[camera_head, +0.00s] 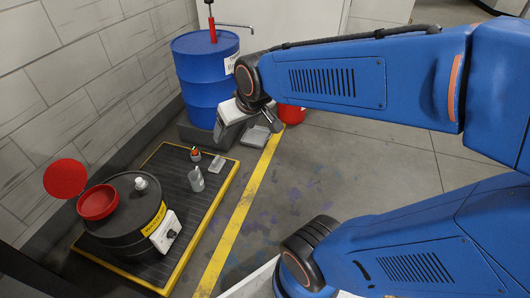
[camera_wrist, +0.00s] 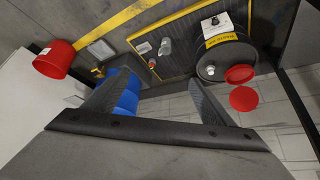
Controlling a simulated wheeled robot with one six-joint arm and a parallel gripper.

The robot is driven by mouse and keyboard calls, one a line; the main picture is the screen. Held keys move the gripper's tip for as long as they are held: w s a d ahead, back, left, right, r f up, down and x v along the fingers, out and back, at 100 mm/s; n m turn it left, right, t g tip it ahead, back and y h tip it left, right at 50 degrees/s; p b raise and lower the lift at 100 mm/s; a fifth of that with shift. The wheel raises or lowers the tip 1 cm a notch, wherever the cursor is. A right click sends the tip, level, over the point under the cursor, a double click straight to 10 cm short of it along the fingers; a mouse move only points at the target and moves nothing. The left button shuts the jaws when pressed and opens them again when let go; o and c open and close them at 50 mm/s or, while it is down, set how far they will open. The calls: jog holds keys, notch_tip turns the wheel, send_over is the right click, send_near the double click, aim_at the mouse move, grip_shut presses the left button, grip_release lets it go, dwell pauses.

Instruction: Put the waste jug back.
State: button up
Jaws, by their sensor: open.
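A grey jug (camera_head: 197,181), which looks like the waste jug, stands upright on the dark yellow-edged pallet (camera_head: 226,190), beside the black drum. It also shows in the wrist view (camera_wrist: 165,47), beyond the fingers. My gripper (camera_head: 262,122) is open and empty, in the air in front of the blue drum. In the wrist view my two fingers (camera_wrist: 157,78) are spread with nothing between them in their grip. The gripper is apart from the jug. In the head view the fingers are small and partly hidden by my wrist.
A black drum (camera_head: 115,235) with a red funnel (camera_head: 98,203) and open red lid (camera_head: 65,178) stands on the pallet. A red-capped bottle (camera_head: 195,155) and a flat grey item (camera_head: 223,166) are near the jug. A blue drum (camera_head: 200,75) and red bucket (camera_head: 293,113) stand behind.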

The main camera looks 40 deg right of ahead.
jog(key=s+g, duration=0.1)
jog(key=s, duration=1.2)
jog(key=shift+d+r, duration=0.2)
jog(key=shift+d, duration=0.15)
dwell(0.4)
